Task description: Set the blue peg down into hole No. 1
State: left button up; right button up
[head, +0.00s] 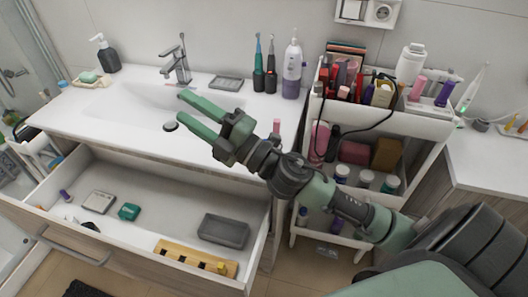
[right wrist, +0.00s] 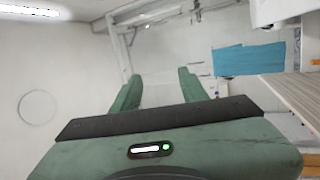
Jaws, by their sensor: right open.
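A light wooden block (head: 180,251) lies at the front of the open drawer, with dark spots along it and a small yellow piece near its right end. I cannot read any hole numbers, so I cannot tell which is No. 1. No blue peg can be made out for sure; a small purple-blue piece (head: 65,195) lies at the drawer's left. My right gripper (head: 180,104) is open over the sink basin, above and behind the drawer, well away from the block. In the right wrist view its fingers (right wrist: 160,86) are apart with nothing between them. My left gripper is not in view.
The open drawer (head: 150,220) also holds a grey tray (head: 223,231), a teal box (head: 129,211) and a silver case (head: 98,201). A faucet (head: 175,62), toothbrushes and a bottle (head: 292,70) stand behind the basin. A loaded cart (head: 425,121) stands at the right.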

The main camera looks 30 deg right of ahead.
jog(key=s+a+f+n+g+y, duration=0.3)
jog(key=a+n+g+y, duration=0.2)
jog(key=n+g, duration=1)
jog(key=d+f+n+h, duration=0.35)
jog(key=d+h, duration=0.35)
jog(key=d, duration=0.5)
jog(key=d+f+n+h, duration=0.2)
jog(key=d+f+h, duration=0.35)
jog(key=d, duration=0.65)
jog(key=shift+g, duration=0.4)
jog(key=p+x, duration=0.1)
jog(key=x, duration=0.2)
jog(key=p+x, duration=0.1)
jog(key=x, duration=0.1)
jog(key=shift+w+a+f+p, duration=0.2)
jog(key=shift+w+p, duration=0.15)
jog(key=shift+w, duration=0.05)
jog(key=shift+w+a+f+n+h, duration=0.1)
jog(key=shift+w+f+n+h, duration=0.05)
jog(key=shift+f+n+h, duration=0.15)
grip_shut()
